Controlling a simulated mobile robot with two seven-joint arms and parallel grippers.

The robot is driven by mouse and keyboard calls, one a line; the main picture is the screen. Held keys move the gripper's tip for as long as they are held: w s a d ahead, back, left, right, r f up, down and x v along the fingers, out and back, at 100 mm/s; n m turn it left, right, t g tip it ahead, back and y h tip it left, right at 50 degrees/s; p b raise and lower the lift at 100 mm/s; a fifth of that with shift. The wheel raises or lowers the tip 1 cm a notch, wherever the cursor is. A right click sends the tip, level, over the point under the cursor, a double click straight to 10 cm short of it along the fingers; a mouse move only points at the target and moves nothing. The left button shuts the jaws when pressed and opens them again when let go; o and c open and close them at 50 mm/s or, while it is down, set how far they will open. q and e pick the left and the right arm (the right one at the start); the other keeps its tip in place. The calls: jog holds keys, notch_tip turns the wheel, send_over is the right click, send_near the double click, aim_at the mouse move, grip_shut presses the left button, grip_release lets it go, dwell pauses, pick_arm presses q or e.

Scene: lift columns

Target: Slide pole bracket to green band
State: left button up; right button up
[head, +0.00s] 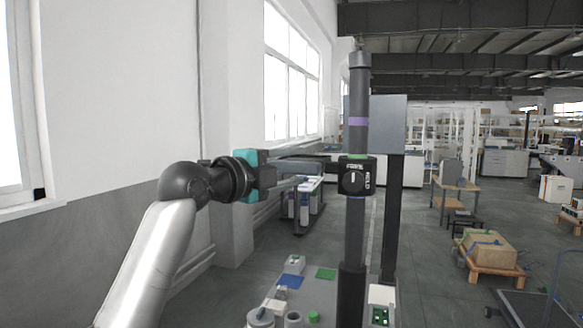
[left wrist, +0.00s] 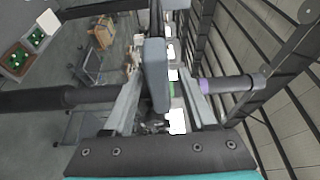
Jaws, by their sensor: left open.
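The pole bracket (head: 355,182) is a black clamp with a round knob on the upright dark pole (head: 355,230). The green band (head: 357,156) shows right at the bracket's top edge; I cannot tell whether the bracket covers part of it. My left gripper (head: 325,165) reaches in from the left at bracket height. In the left wrist view, its open fingers (left wrist: 160,108) stand either side of a grey block (left wrist: 155,75), which seems to be part of the bracket. A bit of green (left wrist: 171,90) shows beside this block. My right gripper is not in view.
A purple band (head: 358,121) rings the pole higher up. A grey panel (head: 388,125) on a dark post stands behind it. Below are small items and a green pad (head: 326,273). A box on a pallet (head: 488,250) is at the right.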

pick_arm(q)
jog(key=b+v, duration=0.4)
jog(key=v, duration=1.1)
jog(key=shift+a+f, duration=0.1)
